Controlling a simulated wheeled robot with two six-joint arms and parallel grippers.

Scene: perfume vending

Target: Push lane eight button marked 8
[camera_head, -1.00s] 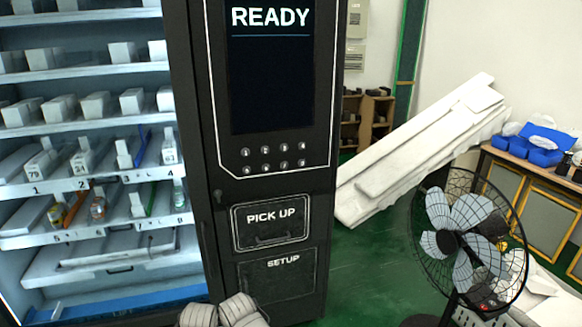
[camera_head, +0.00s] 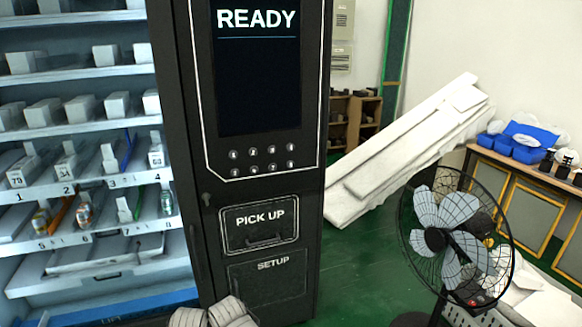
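The black vending machine (camera_head: 208,240) stands in the middle-left of the head view. Its dark screen (camera_head: 258,85) reads READY. Below the screen are two rows of small round buttons. The marks on them are too small to read. The lower row's rightmost button (camera_head: 290,164) sits near the panel's right edge. Neither of my grippers is in view, and nothing is seen touching the buttons.
Lit shelves (camera_head: 75,188) with numbered lanes and small goods are at left. A PICK UP hatch (camera_head: 260,226) is below the buttons. A standing fan (camera_head: 455,240) is at right, before a desk (camera_head: 530,185). Pale objects (camera_head: 213,315) show at the bottom edge. Green floor is open right of the machine.

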